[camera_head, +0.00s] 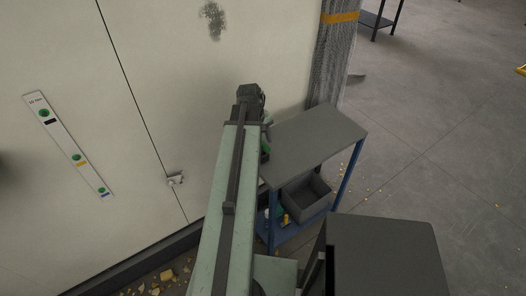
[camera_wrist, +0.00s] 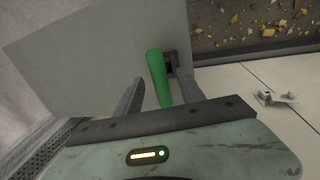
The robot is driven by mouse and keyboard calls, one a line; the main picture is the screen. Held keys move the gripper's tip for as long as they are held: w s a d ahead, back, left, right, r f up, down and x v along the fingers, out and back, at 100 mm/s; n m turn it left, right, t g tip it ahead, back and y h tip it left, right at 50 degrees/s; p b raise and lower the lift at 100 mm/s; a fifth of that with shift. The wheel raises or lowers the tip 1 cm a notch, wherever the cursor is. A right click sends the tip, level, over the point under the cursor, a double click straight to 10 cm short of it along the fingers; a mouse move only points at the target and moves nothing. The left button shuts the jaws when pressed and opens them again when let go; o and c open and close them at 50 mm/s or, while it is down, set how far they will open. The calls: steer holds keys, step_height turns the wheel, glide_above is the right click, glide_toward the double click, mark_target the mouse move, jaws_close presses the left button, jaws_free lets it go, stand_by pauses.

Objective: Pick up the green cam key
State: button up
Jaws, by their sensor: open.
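The green cam key (camera_wrist: 156,70) shows in the wrist view as a green rod. It lies between the two fingers of my gripper (camera_wrist: 162,78). The fingers are open, with a gap on each side of the rod. A small dark square part (camera_wrist: 171,62) shows beside the rod; I cannot tell whether it belongs to the key. In the head view, my arm reaches to the near edge of a grey-topped table (camera_head: 315,137). A small green patch (camera_head: 265,149) shows beside the arm there. The arm hides most of the gripper in that view.
The table has blue legs and a lower shelf with a grey bin (camera_head: 306,197). A pale wall panel (camera_head: 160,90) stands close on the left, with a labelled strip (camera_head: 68,146) and a small latch (camera_head: 175,179). Yellow debris lies on the floor. Open floor is on the right.

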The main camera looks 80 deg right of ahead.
step_height(320, 180, down, 2)
steer(key=shift+s+d+f+b, duration=0.1)
steer(key=shift+d+b, duration=0.05)
steer(key=shift+b, duration=0.3)
steer(key=shift+r, duration=0.2)
jaws_close()
step_height(320, 180, up, 10)
steer(key=p, duration=1)
steer(key=shift+r+p, duration=0.15)
steer(key=shift+p, duration=0.15)
steer(key=shift+f+b, duration=0.5)
steer(key=shift+f, duration=0.05)
steer(key=shift+r, duration=0.1)
